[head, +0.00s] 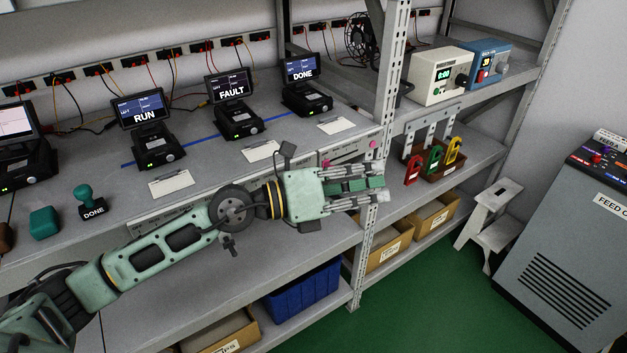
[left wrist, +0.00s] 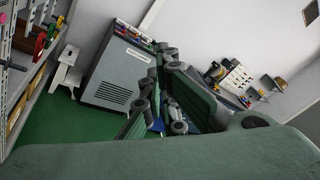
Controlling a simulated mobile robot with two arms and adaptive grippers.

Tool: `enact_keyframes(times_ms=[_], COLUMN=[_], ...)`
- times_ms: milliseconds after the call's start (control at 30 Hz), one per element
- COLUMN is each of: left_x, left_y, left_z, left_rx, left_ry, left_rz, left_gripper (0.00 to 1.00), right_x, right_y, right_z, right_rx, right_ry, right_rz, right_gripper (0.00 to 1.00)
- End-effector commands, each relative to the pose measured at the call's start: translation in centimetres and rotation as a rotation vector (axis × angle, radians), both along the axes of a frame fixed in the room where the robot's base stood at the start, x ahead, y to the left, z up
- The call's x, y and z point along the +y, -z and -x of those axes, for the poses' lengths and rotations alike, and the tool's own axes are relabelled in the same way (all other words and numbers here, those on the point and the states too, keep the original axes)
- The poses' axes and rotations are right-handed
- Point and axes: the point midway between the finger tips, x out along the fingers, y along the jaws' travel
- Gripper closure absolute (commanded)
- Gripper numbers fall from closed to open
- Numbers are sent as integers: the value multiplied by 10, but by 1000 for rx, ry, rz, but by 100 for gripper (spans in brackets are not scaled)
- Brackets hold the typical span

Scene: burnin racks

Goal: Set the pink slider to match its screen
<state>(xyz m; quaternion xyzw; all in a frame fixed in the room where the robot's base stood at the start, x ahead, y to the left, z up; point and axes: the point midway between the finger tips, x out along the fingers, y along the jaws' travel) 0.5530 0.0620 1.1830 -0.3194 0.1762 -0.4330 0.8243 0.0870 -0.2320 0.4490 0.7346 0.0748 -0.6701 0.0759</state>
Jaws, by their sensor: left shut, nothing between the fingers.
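Two small pink knobs, one (head: 326,163) at the left and one (head: 373,143) at the right, show on a pale panel (head: 348,151) set in the bench's front edge, near the upright post. I cannot tell which is the slider, nor read its setting or screen. A pink spot (left wrist: 3,17) shows at the left edge of the left wrist view. My left gripper (head: 381,184) is shut and empty, just below and in front of the panel, pointing right past the post. It also shows in the left wrist view (left wrist: 160,105). My right gripper is not in view.
A rack post (head: 391,70) rises behind my gripper. Red, green and yellow padlock-like tags (head: 433,156) hang to the right. A step stool (head: 494,210) stands beyond.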

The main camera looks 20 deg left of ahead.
Motion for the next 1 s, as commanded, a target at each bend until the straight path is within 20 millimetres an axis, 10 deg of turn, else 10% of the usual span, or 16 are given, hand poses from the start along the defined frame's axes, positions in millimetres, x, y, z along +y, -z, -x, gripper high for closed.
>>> enact_keyframes(times_ms=[200, 400, 1000], left_x=[105, 180, 157], left_y=[64, 76, 130], left_z=[-49, -67, -125], left_rx=[-25, 20, 27], left_ry=[-84, -181, -190], left_rz=[-683, -948, -970], left_gripper=[100, 100, 100], right_x=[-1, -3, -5], right_y=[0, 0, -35], right_z=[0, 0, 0], right_rx=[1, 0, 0], right_ry=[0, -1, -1], right_rz=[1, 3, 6], right_gripper=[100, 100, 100])
